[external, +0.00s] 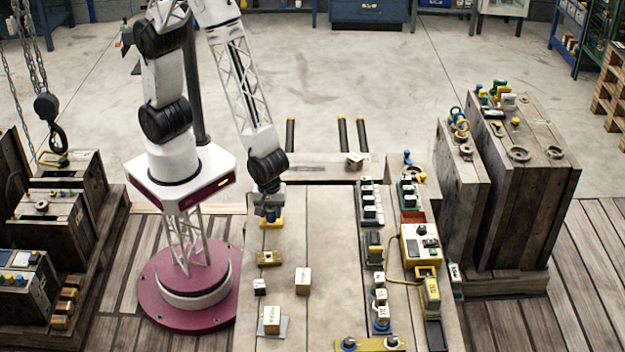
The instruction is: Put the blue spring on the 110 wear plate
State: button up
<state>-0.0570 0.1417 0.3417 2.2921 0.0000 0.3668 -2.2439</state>
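My gripper (270,212) points down at the left side of the pale table, low over a yellow plate-like piece (271,223). Something blue shows between the fingertips and the yellow piece. It may be the blue spring, but it is too small to tell, and whether the fingers are closed on it is unclear. A second yellow-brown block (269,258) lies just in front of the gripper. I cannot read any marking that picks out the 110 wear plate.
In front stand a small block (259,287), a cream block (303,281) and another block (271,320) on a grey plate. Racks of parts (371,205) and a yellow-white device (421,243) line the right. A yellow bar (369,344) lies at the front.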

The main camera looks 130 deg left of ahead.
jog(key=o, duration=0.3)
jog(key=shift+r, duration=0.1)
notch_tip(320, 180, up, 12)
dwell(1.0)
dwell(0.6)
